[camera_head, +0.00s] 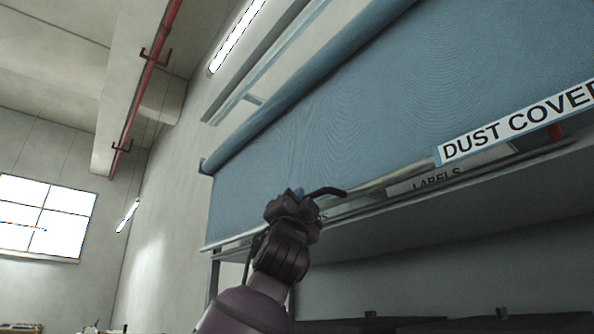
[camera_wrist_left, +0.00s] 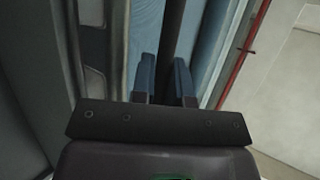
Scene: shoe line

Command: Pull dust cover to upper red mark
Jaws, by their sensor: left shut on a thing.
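The blue dust cover (camera_head: 400,95) hangs from a roller at the upper left of the head view, with a white "DUST COVER" label (camera_head: 515,122) at its right. My left gripper (camera_head: 298,193) is at the cover's lower edge, shut on a dark pull handle (camera_head: 328,191) that curves out to the right. In the left wrist view the dark handle (camera_wrist_left: 171,35) runs between the two blue fingers of the left gripper (camera_wrist_left: 165,77). A small red patch (camera_head: 556,131) shows just below the label; I cannot tell whether it is the upper mark. My right gripper is out of view.
Behind the cover's lower edge is a shelf with a "LABELS" sign (camera_head: 437,180), partly hidden. A grey shelf underside (camera_head: 450,222) lies below. A red pipe (camera_head: 150,75) runs along the ceiling at left. The space left of the cover is open.

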